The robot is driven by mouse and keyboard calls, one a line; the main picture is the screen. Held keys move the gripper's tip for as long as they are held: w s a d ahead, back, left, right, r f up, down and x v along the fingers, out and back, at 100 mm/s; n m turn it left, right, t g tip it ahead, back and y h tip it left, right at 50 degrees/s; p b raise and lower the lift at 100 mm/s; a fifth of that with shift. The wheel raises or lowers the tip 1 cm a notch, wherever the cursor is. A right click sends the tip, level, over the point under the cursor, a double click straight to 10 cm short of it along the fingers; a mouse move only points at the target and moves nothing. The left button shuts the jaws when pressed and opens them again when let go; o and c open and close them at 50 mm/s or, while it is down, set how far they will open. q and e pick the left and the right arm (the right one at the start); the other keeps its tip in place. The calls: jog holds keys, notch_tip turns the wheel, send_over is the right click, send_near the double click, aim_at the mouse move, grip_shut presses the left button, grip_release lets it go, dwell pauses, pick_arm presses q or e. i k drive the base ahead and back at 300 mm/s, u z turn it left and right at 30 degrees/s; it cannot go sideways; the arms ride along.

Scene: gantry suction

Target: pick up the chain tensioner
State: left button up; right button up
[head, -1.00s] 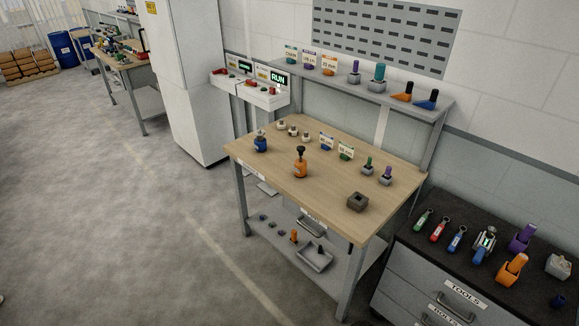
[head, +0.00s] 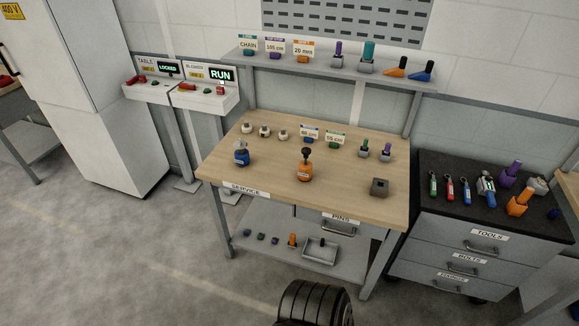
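I cannot tell for sure which thing is the chain tensioner; no label on a tool can be read as that name. An orange body with a black knob (head: 305,168) stands upright on the wooden service table (head: 345,200). A blue body with a grey top (head: 241,154) stands to its left. On the dark tool cabinet (head: 450,215) lie green, red and blue handled tools (head: 449,188), a grey tool (head: 487,187), and purple (head: 508,174) and orange (head: 519,203) pieces. Neither gripper is in view.
A shelf (head: 300,67) behind the table holds signs, one reading CHAIN (head: 248,45), and several parts. Control boxes (head: 205,97) read LOCKED and RUN. A grey tray (head: 320,250) sits on the lower shelf. The floor at front left is clear.

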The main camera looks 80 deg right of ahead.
aim_at(305, 172)
jog(key=z, duration=0.6)
jog(key=i, duration=1.15)
jog(key=z, duration=0.95)
